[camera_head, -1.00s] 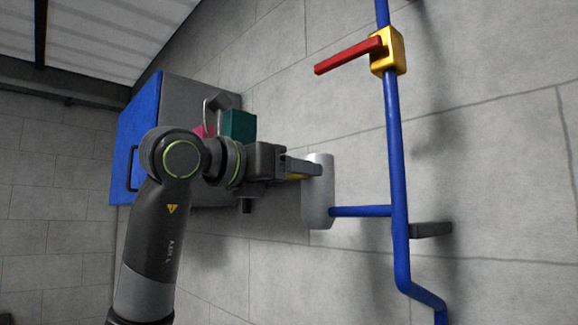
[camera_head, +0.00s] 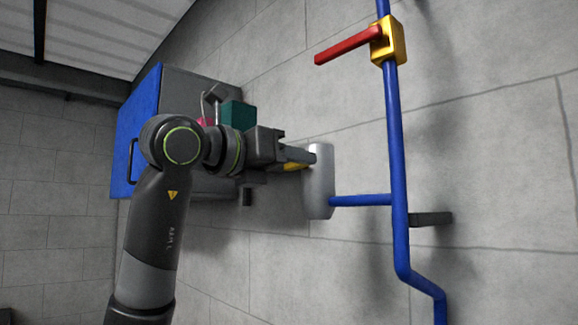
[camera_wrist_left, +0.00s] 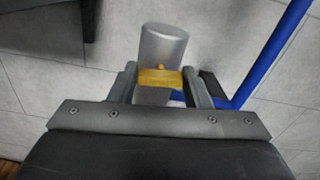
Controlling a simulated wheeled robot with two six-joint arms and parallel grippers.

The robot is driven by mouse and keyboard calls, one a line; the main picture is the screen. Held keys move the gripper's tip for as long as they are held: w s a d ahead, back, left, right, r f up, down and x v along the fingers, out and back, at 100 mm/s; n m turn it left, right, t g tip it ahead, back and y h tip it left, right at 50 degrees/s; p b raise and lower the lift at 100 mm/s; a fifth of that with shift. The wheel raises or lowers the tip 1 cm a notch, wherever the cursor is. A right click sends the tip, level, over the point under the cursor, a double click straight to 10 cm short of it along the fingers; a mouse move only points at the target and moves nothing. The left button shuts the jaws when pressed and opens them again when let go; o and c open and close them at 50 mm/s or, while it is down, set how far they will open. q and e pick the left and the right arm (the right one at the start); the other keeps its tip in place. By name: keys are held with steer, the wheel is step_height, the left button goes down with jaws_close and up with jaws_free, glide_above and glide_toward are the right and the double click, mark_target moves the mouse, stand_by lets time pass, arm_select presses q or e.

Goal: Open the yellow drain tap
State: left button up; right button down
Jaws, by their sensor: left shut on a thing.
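The yellow drain tap (camera_wrist_left: 160,78) is a small yellow lever in front of a grey cylinder (camera_wrist_left: 163,45) in the left wrist view. In the head view only a bit of the tap (camera_head: 294,167) shows under the finger, beside the same cylinder (camera_head: 320,185). My left gripper (camera_wrist_left: 160,84) has a finger on each side of the tap and is shut on it. In the head view my left gripper (camera_head: 300,158) reaches in from the left, close to the cylinder. My right gripper is not in view.
A blue pipe (camera_head: 396,150) runs along the wall, with a side branch to the cylinder. A yellow valve block (camera_head: 389,41) with a red lever (camera_head: 345,47) sits higher on it. A grey box with a blue door (camera_head: 137,125) is behind my arm.

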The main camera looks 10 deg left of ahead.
arm_select(q)
steer(key=n+b, duration=0.4)
steer(key=n, duration=0.4)
steer(key=shift+a+f+b, duration=0.1)
steer(key=shift+f+b, duration=0.05)
steer(key=shift+b, duration=0.15)
steer(key=n+b, duration=0.2)
steer(key=n, duration=0.2)
steer(key=shift+n+b, duration=0.6)
steer(key=shift+n, duration=0.8)
steer(key=shift+w, duration=0.1)
steer(key=o, duration=1)
steer(key=shift+a, duration=0.1)
